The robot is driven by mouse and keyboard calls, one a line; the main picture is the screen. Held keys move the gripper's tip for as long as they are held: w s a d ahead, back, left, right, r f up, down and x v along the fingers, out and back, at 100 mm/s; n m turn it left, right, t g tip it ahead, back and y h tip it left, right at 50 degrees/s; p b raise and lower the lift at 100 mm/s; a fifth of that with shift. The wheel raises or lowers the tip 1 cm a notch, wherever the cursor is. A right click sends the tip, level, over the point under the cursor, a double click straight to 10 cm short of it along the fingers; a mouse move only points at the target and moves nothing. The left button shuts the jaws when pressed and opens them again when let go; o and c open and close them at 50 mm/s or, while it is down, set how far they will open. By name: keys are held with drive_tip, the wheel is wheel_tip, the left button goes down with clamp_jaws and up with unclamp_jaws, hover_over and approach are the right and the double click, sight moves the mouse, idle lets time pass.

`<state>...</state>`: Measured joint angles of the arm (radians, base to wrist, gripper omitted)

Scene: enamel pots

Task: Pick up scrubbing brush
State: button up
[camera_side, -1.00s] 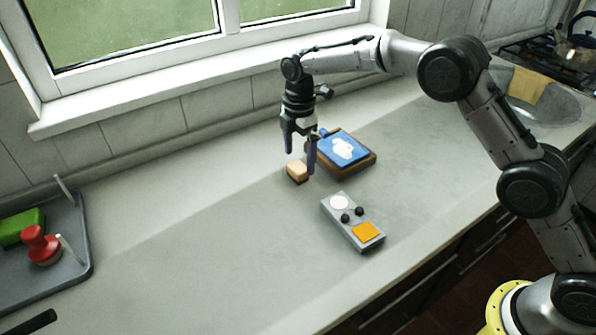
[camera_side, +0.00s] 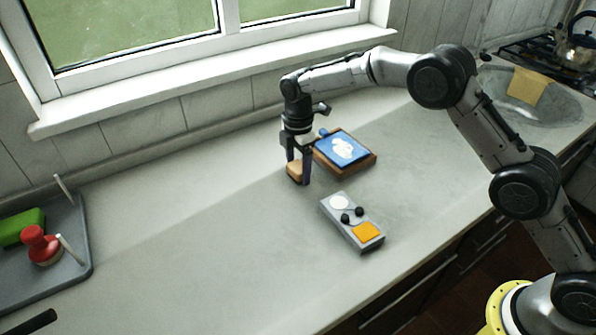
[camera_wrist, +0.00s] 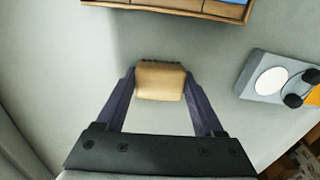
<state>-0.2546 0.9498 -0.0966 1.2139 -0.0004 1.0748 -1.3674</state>
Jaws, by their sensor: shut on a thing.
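The scrubbing brush is a small tan wooden block (camera_side: 294,171) with dark bristles along one edge, on the grey counter left of the blue-topped box. In the wrist view the brush (camera_wrist: 160,82) sits between my two dark fingers, bristle edge facing away from the palm. My gripper (camera_side: 298,173) points down over it, with one finger against each side. The gripper is shut on the brush, which appears at counter level; I cannot tell whether it is clear of the surface. The fingers partly hide it in the side view.
A wooden box with a blue top (camera_side: 343,149) stands close right of my gripper. A grey panel with knobs and an orange square (camera_side: 353,223) lies nearer the front. A grey tray (camera_side: 77,268) at far left holds a green block and a red-handled item. The counter's middle left is clear.

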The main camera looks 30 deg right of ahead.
sight(298, 166)
drive_tip(key=shift+c, duration=0.8)
drive_tip(key=shift+r, duration=0.1)
drive_tip(key=shift+r, duration=0.5)
wheel_tip(298, 166, up, 2)
drive_tip(key=shift+r, duration=0.15)
drive_tip(key=s+d+r, duration=0.3)
drive_tip(key=s+r, duration=0.6)
drive_tip(key=s, duration=0.4)
drive_tip(key=shift+s+d+r, duration=0.25)
drive_tip(key=shift+s+r, duration=0.05)
